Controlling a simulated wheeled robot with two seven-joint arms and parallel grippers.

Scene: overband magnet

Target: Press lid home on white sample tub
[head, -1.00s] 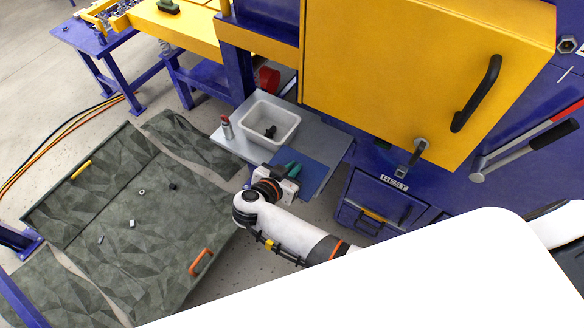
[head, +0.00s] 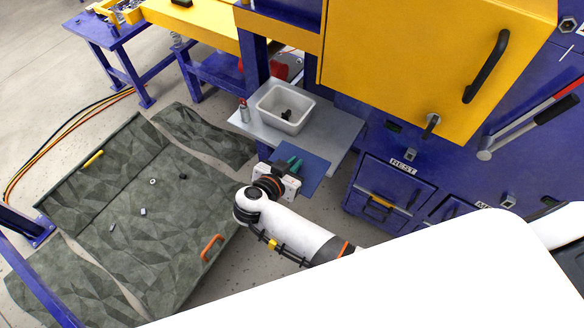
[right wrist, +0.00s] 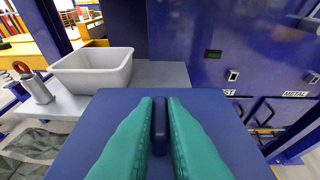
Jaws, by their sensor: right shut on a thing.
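The white tub (head: 283,117) stands open on a grey shelf, with small dark things inside. It also shows at upper left in the right wrist view (right wrist: 93,75). My right gripper (head: 294,163) has green fingers, shut on the dark upright grip of a flat blue lid (head: 315,173). In the right wrist view the lid (right wrist: 200,115) fills the lower middle, with the fingers (right wrist: 160,108) on either side of the grip. The lid is in front of the tub and apart from it, overlapping the near shelf edge in the picture. My left gripper is out of view.
The grey shelf (head: 335,130) has bare room right of the tub. A small grey bottle with a red top (head: 244,111) stands left of the tub. A yellow cabinet (head: 420,60) with black handles overhangs behind. A green mat (head: 150,215) with small parts lies on the floor.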

